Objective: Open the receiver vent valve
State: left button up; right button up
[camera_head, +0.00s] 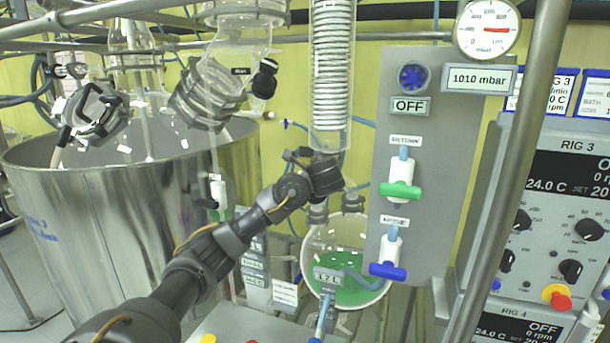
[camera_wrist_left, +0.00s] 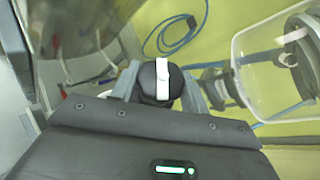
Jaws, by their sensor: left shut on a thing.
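In the wrist view a black knob with a white stripe (camera_wrist_left: 162,72) sits between the two fingers of my left gripper (camera_wrist_left: 160,88), which is shut on it. The stripe runs roughly up and down in that view. In the head view my left gripper (camera_head: 322,172) is just below the glass coil condenser (camera_head: 331,80) and above the receiver flask (camera_head: 345,262), which holds green liquid. There the gripper hides the knob. I cannot tell how far the knob is turned. My right gripper is not in view.
A grey panel (camera_head: 425,130) right of the gripper carries a valve with a green handle (camera_head: 400,190) and one with a blue handle (camera_head: 388,270). A large steel vessel (camera_head: 110,220) stands left. A metal post (camera_head: 515,150) and rig controls (camera_head: 560,210) are at right.

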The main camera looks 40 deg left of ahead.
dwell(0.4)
pick_arm(q)
jog(key=o, duration=1)
jog(key=shift+a, duration=0.1)
jog(key=shift+s+d+r, duration=0.1)
jog(key=shift+s+d, duration=0.15)
jog(key=shift+d, duration=0.2)
jog(key=p+v, duration=0.9)
jog(key=v, duration=0.1)
jog(key=shift+r+p, duration=0.15)
jog(key=shift+p, duration=0.25)
jog(key=shift+w, duration=0.1)
